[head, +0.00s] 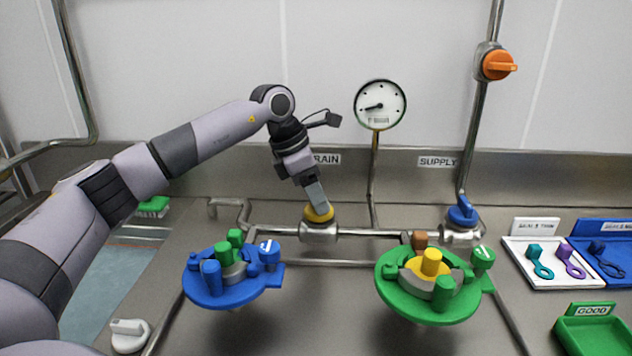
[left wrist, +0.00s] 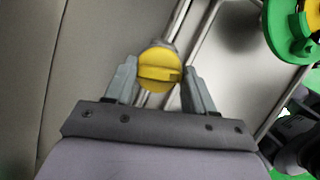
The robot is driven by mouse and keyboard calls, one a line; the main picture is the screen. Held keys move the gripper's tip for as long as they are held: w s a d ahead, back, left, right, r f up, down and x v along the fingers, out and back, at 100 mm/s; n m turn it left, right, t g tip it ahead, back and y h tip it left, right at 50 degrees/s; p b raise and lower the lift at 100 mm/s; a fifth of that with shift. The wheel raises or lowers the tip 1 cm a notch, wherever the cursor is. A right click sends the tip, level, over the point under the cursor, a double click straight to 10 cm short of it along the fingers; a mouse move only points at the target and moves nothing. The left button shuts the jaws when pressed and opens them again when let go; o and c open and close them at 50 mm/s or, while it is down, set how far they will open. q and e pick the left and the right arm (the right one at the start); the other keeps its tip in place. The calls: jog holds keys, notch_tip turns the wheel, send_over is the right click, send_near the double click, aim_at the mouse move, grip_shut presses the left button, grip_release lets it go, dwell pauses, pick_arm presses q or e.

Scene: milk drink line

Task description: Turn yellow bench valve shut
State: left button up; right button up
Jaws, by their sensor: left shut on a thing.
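The yellow bench valve (head: 319,213) sits on a metal pipe fitting below the DRAIN label at the back of the bench. My left gripper (head: 318,203) reaches down onto it from above. In the left wrist view the yellow valve knob (left wrist: 159,68) lies between the two fingers of my left gripper (left wrist: 158,78), with its raised grip bar running across toward both fingers. The left gripper is shut on the knob. In the head view the fingers hide part of the knob.
A blue round fixture (head: 218,296) and a green one (head: 425,310) stand in front on the bench. A blue valve (head: 462,213) is under the SUPPLY label (head: 437,162). A gauge (head: 380,104) and an orange valve (head: 497,65) are above. Trays stand at the right.

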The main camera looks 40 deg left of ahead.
pick_arm(q)
jog(key=shift+a+r+m+g+h+p, duration=0.1)
jog(key=shift+m+g+h+p, duration=0.25)
jog(key=shift+m+p, duration=0.75)
jog(key=shift+m, duration=0.4)
jog(key=o, duration=1)
jog(key=shift+o, duration=0.2)
jog(key=v, duration=0.7)
jog(key=shift+b, duration=0.3)
